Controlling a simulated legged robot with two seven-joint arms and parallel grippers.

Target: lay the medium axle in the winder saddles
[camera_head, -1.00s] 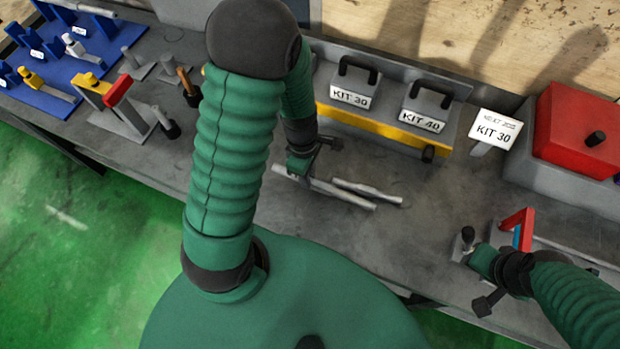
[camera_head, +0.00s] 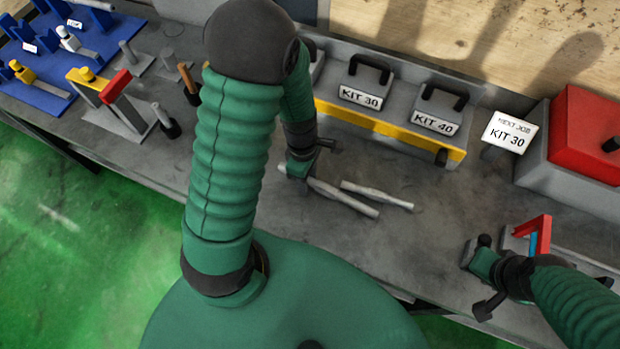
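Two slim grey metal axles lie on the bench in the middle: a nearer axle (camera_head: 348,198) and a farther axle (camera_head: 380,195). A short metal end (camera_head: 282,169) shows left of my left gripper; I cannot tell whether it belongs to another axle. I cannot tell which is the medium one. My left gripper (camera_head: 300,172) points down at the left end of the nearer axle; its fingers are mostly hidden. My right gripper (camera_head: 476,252) is low over the bench at the right, its fingers unclear. Blue upright supports (camera_head: 28,38) stand at the far left; I cannot tell whether they are the winder saddles.
A KIT 30 sign (camera_head: 508,135) and red box (camera_head: 588,135) stand right. A red-topped clamp (camera_head: 115,86) stands left. A red-and-blue fixture (camera_head: 532,236) is beside my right gripper.

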